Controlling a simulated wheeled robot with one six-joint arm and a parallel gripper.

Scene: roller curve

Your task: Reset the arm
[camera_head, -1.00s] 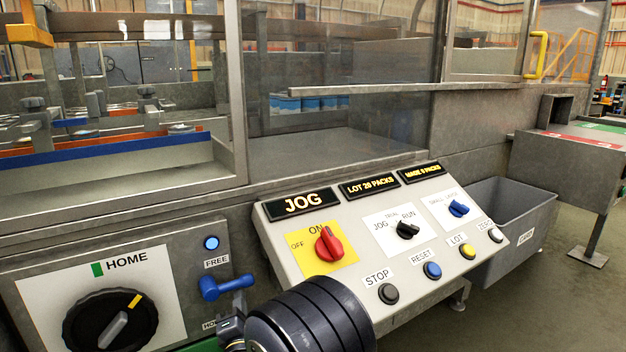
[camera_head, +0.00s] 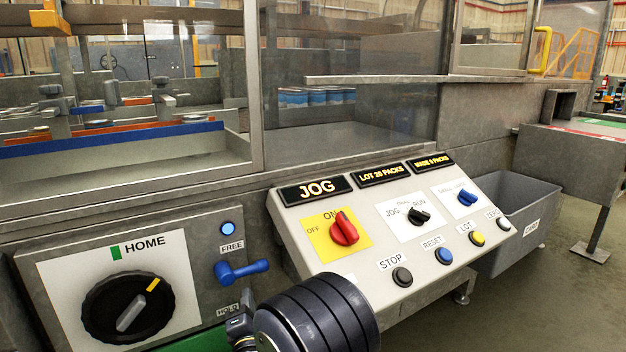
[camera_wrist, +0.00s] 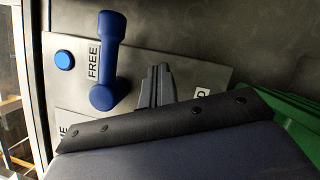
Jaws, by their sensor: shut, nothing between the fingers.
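My arm's dark ribbed end shows at the bottom middle of the head view, in front of the lower edge of the control panel (camera_head: 370,240). In the wrist view my gripper (camera_wrist: 156,72) is shut and empty. Its fingertips are close beside the blue lever handle (camera_wrist: 104,95), over the grey plate between the FREE and HOLD labels. I cannot tell whether they touch anything. In the head view the blue lever (camera_head: 243,270) points to the right, below the FREE label (camera_head: 231,247) and a blue round light (camera_head: 227,229).
A black HOME dial (camera_head: 128,306) with a yellow mark sits at the left. The panel holds a red ON/OFF switch (camera_head: 344,230), selectors and several buttons. A grey bin (camera_head: 530,210) stands to the right. Open floor lies at the lower right.

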